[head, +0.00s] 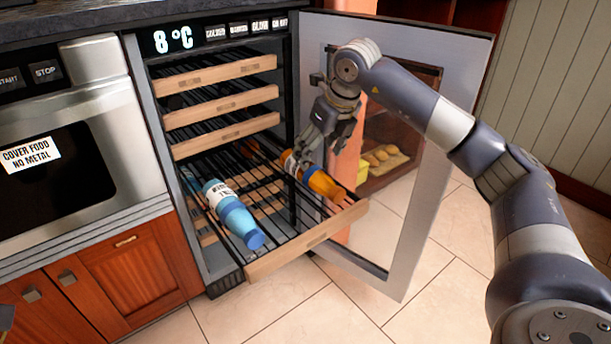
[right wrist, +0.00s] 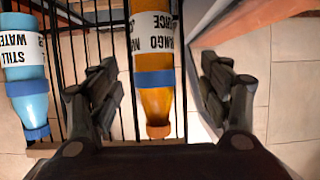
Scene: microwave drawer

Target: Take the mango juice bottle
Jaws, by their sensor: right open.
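The mango juice bottle (head: 318,181) is orange with a white label and a blue band. It lies on the pulled-out wire rack (head: 290,258) of the cooler, on the right side. My right gripper (head: 318,140) is open above it and hides part of it in the head view. In the right wrist view the mango juice bottle (right wrist: 155,100) lies between the two open fingers of my right gripper (right wrist: 160,105), with gaps on both sides. My left gripper does not show clearly in any view.
A blue still water bottle (head: 232,212) lies on the same rack to the left. Closed racks (head: 220,105) sit above. The open cooler door (head: 405,240) stands close on the right, behind my right arm. A microwave (head: 70,140) is at left.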

